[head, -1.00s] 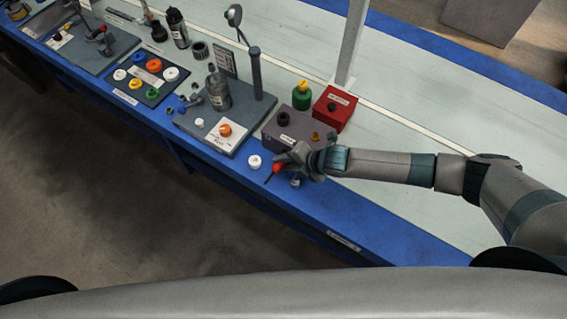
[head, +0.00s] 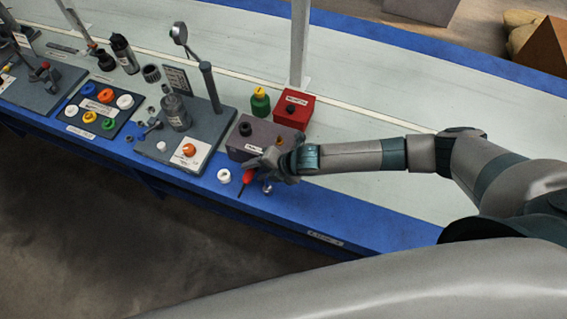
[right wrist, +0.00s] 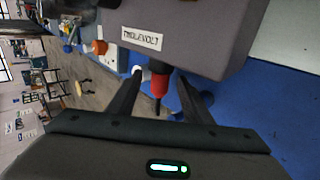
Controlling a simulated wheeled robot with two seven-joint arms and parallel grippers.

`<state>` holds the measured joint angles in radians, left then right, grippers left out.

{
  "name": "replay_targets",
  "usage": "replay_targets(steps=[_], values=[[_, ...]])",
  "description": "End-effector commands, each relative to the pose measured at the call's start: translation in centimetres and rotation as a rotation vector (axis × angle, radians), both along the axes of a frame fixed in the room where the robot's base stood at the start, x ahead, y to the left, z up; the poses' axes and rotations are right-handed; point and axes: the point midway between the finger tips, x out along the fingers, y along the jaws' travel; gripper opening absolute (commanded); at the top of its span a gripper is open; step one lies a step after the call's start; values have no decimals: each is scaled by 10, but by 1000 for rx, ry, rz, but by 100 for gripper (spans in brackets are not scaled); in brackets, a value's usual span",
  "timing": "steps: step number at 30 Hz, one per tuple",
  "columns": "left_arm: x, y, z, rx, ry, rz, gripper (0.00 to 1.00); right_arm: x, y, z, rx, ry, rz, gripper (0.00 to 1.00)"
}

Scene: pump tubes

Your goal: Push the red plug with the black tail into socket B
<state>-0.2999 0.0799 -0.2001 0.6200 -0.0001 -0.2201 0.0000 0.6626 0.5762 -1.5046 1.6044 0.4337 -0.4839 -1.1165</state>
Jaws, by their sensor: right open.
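The red plug (head: 247,177) with a black tail is at the front of the grey-purple box (head: 262,139), its tail pointing down and left toward the blue table edge. In the right wrist view the red plug (right wrist: 159,86) is between the two fingers, with a dark part toward the box (right wrist: 196,30) and a gap on each side. I cannot tell how far the plug is inside a socket. My right gripper (head: 258,168) is open around the plug; it also shows in the right wrist view (right wrist: 160,78). No socket letter B is readable. My left gripper is out of view.
A white cap (head: 223,176) stands left of the plug. A red box (head: 294,108) and green bottle (head: 260,103) stand behind. A grey board with an orange knob (head: 189,150) is to the left. The blue table strip at lower right is mostly clear.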

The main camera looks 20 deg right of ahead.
Motion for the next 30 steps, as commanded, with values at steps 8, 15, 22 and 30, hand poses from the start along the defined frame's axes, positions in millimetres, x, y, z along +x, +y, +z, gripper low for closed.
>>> replay_targets(steps=[8,15,22,30], values=[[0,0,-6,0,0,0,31,-17,-24,30,0,-1,-1,46],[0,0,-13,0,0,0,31,-34,-49,63,0,-3,-1,46],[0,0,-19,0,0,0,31,-51,-72,94,0,-2,-1,46],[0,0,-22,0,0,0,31,-61,-86,114,-1,-3,-1,46]])
